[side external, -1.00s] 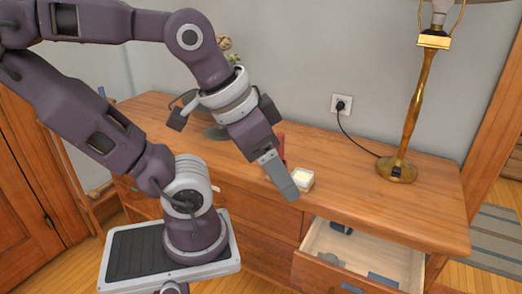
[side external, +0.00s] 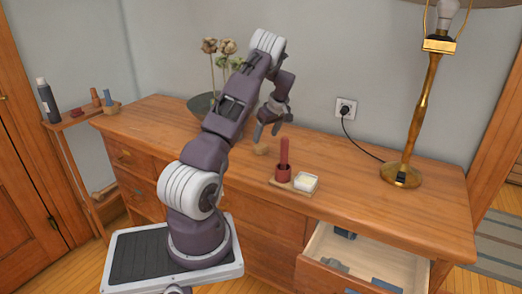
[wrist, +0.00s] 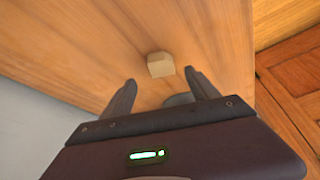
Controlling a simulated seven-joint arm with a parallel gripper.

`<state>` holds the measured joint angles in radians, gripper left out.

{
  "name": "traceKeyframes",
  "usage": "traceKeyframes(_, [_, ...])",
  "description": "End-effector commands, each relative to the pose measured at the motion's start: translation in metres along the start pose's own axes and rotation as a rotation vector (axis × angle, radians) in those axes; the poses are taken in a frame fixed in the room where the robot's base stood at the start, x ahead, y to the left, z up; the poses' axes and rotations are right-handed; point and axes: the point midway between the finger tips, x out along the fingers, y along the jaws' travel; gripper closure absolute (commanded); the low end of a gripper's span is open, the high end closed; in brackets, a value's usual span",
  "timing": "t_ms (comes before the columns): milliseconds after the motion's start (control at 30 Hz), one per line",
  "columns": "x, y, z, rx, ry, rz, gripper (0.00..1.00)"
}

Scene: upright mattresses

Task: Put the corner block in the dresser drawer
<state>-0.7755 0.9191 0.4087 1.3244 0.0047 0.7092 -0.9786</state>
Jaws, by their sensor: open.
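The corner block, a small tan wooden block (side external: 261,149), sits on the dresser top (side external: 340,177) left of the red candle. In the wrist view the block (wrist: 160,65) lies on the wood just beyond the fingertips, roughly centred between them. My gripper (side external: 268,130) is open and empty above and close to the block; its two fingers (wrist: 162,84) show spread apart in the wrist view. The dresser drawer (side external: 375,258) is pulled open at the front right. It holds several dark grey-blue items.
A brass lamp (side external: 410,115) stands at the right. A bowl with dried flowers (side external: 200,105) is behind my arm.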

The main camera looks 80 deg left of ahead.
Motion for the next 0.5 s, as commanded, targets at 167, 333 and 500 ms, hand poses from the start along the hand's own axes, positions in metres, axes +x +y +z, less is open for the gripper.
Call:
traceKeyframes(167, [0.027, -0.003, 0.001, 0.002, -0.003, -0.002, 0.31])
traceKeyframes(333, [0.057, -0.004, 0.001, 0.004, -0.003, 0.001, 0.31])
traceKeyframes(500, [0.063, -0.004, 0.001, 0.005, -0.003, 0.001, 0.31])
